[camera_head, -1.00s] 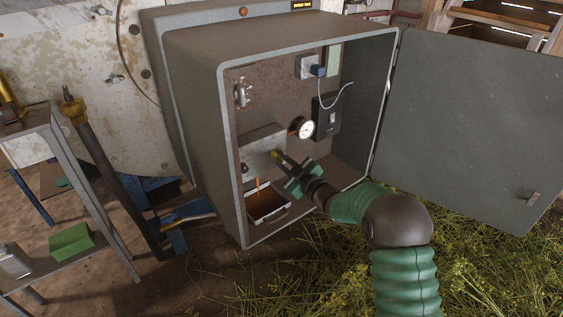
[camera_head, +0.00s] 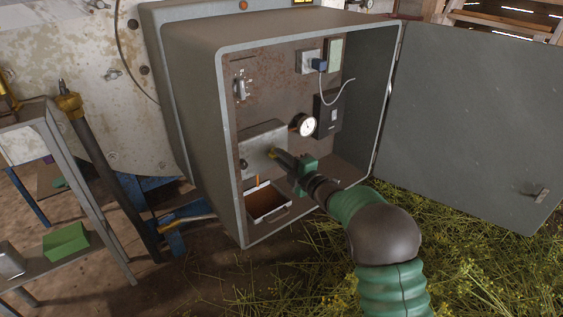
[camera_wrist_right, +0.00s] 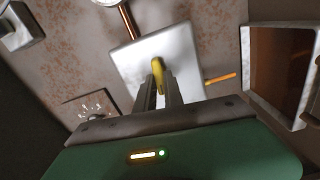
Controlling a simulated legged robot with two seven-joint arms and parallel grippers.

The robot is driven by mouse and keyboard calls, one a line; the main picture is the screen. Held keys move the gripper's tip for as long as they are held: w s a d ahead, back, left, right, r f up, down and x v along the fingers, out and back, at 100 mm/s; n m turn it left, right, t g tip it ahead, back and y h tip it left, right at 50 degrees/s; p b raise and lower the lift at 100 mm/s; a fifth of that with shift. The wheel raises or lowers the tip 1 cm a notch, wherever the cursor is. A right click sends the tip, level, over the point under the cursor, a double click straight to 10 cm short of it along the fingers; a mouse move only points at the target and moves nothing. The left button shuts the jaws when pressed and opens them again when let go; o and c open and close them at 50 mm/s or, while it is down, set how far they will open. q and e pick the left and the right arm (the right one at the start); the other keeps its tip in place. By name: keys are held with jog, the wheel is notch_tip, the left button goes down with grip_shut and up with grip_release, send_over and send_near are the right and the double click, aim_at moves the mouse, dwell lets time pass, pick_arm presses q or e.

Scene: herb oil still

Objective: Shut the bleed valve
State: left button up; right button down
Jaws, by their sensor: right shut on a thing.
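The bleed valve's yellow handle (camera_head: 271,153) sticks out of a pale metal block (camera_head: 262,138) inside the open grey cabinet. My right gripper (camera_head: 277,156) reaches in from the lower right, with its fingers at the handle. In the right wrist view the yellow handle (camera_wrist_right: 158,72) lies between the two dark fingertips (camera_wrist_right: 160,88), which are shut on it and hide part of it. A short orange stream or spout (camera_head: 258,181) shows below the block, above a tray (camera_head: 284,211) with brown contents. My left gripper is not in view.
A round gauge (camera_head: 304,125), a dark box (camera_head: 328,115) and a socket with a blue plug (camera_head: 319,65) are on the cabinet's back panel. The cabinet door (camera_head: 470,120) stands open at the right. A shelf with a green box (camera_head: 66,242) is at left.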

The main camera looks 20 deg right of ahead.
jog(key=shift+a+f+n+b, duration=0.15)
jog(key=shift+f+n+b, duration=0.2)
jog(key=shift+n, duration=0.55)
jog(key=shift+s, duration=0.1)
jog(key=c, duration=1.5)
grip_release()
jog(key=shift+o, duration=0.2)
jog(key=shift+r, duration=0.1)
jog(key=shift+r, duration=0.1)
jog(key=p+v, duration=0.6)
jog(key=v, duration=1.1)
